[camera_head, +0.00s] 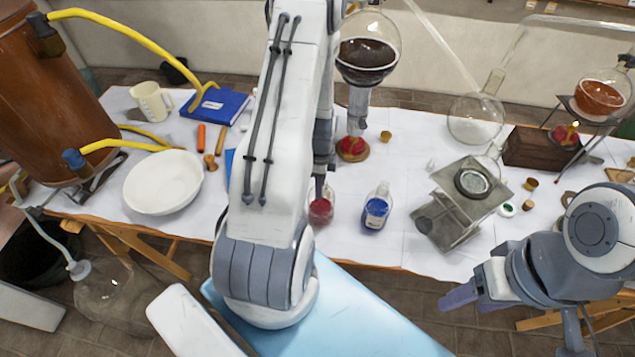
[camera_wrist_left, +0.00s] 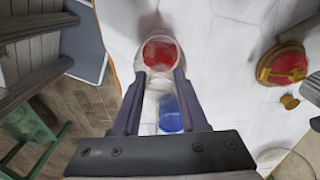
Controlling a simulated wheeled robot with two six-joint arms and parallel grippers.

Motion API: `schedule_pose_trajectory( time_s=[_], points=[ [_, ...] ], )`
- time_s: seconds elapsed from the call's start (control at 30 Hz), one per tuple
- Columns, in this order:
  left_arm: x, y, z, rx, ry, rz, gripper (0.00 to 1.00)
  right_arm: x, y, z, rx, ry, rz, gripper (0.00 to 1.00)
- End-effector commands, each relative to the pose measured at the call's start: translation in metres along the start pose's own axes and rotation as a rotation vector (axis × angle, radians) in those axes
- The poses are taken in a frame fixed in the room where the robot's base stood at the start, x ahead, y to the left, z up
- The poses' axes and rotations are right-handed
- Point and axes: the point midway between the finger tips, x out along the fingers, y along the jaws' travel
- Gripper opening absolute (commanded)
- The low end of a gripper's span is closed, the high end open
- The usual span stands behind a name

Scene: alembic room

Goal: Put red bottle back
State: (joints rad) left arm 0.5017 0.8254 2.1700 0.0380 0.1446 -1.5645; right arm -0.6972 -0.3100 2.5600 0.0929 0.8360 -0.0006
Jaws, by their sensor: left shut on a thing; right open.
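The red bottle (camera_head: 320,209), a small clear bottle with red contents, is on or just above the white table, near its front edge. It also shows in the left wrist view (camera_wrist_left: 160,52), between the two fingertips. My left gripper (camera_head: 320,184) points down from above and is shut on it; my arm hides part of the area behind. A blue bottle (camera_head: 376,208) stands upright just to its right; its blue part also shows in the left wrist view (camera_wrist_left: 172,115). My right gripper (camera_head: 470,293) is open and empty, off the table's front edge.
A white bowl (camera_head: 163,182) stands to the left. A metal stand (camera_head: 461,205) is right of the blue bottle. A round flask with dark liquid (camera_head: 367,55) stands behind over a red burner (camera_head: 352,149). White cloth (camera_head: 405,150) is clear between the burner and the stand.

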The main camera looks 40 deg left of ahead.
Motion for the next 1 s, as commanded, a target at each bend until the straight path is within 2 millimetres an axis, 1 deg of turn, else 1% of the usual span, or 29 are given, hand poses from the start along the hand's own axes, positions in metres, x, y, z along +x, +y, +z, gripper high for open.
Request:
schedule_pose_trajectory(
  time_s=[0.1, 0.33, 0.47, 0.5, 0.57, 0.6, 0.87, 1.0],
  points=[
    [0.0063, 0.0002, 0.0003, -0.001, 0.0, 0.0, 0.0, -0.0026, -0.0001, -0.0001, 0.0, 0.0, 0.0, 0.6],
    [0.0069, -0.0003, 0.0002, -0.001, 0.0, -0.002, 0.0, -0.0019, -0.0001, -0.0001, 0.0, 0.0, 0.0, 0.6],
    [0.011, -0.0002, 0.0003, -0.001, 0.0, -0.001, 0.0, 0.0022, 0.0002, 0.0001, 0.0, 0.0, 0.0, 0.6],
    [0.0116, 0.0003, 0.0003, -0.001, 0.0, 0.0, 0.47, 0.0024, 0.0002, 0.0002, 0.001, 0.0, 0.0, 0.6],
    [0.0104, 0.0003, 0.0003, -0.001, 0.0, 0.0, 0.7, 0.0012, 0.0001, 0.0001, 0.001, 0.0, 0.0, 0.6],
    [0.0104, 0.0004, 0.0003, -0.001, 0.0, 0.0, 0.73, 0.0012, 0.0001, 0.0001, 0.001, 0.0, 0.0, 0.6],
    [0.01, 0.0004, 0.0003, -0.001, 0.0, 0.0, 0.73, 0.0009, 0.0001, 0.0, 0.001, 0.0, 0.0, 0.6],
    [0.0043, -0.0001, 0.0002, -0.001, 0.0, -0.001, 0.73, -0.0025, -0.0002, -0.0002, 0.0, 0.0, 0.0, 0.6]
  ],
)
